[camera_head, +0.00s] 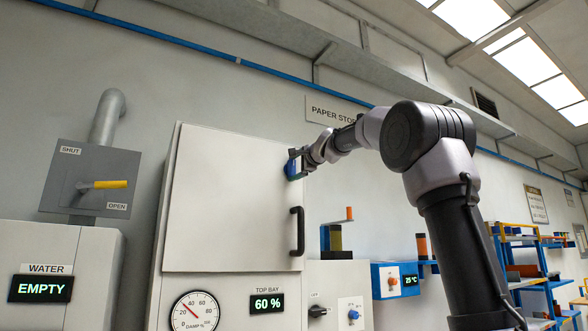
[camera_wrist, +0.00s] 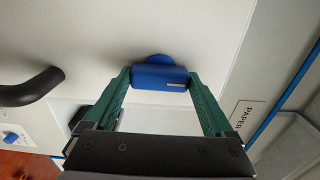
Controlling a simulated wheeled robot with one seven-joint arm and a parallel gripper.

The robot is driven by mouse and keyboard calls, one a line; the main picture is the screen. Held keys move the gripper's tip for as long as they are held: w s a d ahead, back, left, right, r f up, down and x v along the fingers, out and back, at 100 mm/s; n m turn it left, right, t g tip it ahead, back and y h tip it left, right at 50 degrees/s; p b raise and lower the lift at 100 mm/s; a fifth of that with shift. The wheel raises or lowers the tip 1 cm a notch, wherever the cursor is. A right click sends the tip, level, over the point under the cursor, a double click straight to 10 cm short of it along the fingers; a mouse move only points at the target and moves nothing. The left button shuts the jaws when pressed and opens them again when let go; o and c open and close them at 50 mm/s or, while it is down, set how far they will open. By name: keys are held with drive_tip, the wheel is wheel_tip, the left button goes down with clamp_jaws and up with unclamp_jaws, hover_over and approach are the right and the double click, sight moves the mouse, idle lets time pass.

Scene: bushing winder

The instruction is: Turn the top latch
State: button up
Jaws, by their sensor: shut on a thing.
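The top latch (camera_wrist: 158,80) is a blue knob with a wide bar and a round base, mounted on the pale cabinet door. In the wrist view my gripper (camera_wrist: 159,78) has its green fingers on both ends of the blue bar, shut on it. In the head view my gripper (camera_head: 298,160) reaches the upper right corner of the cabinet door (camera_head: 225,200), and the blue latch (camera_head: 290,170) is partly hidden by it. The door looks closed.
A black door handle (camera_head: 297,231) stands out below the latch; it is at the left in the wrist view (camera_wrist: 30,88). A "PAPER STORE" sign (camera_head: 332,112) is on the wall behind my arm. Below the door are a dial (camera_head: 196,312) and a "60 %" display (camera_head: 267,303).

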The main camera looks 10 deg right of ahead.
drive_tip(key=o, duration=1.1)
drive_tip(key=v, duration=1)
drive_tip(key=shift+s+d, duration=0.15)
drive_tip(key=shift+s, duration=0.2)
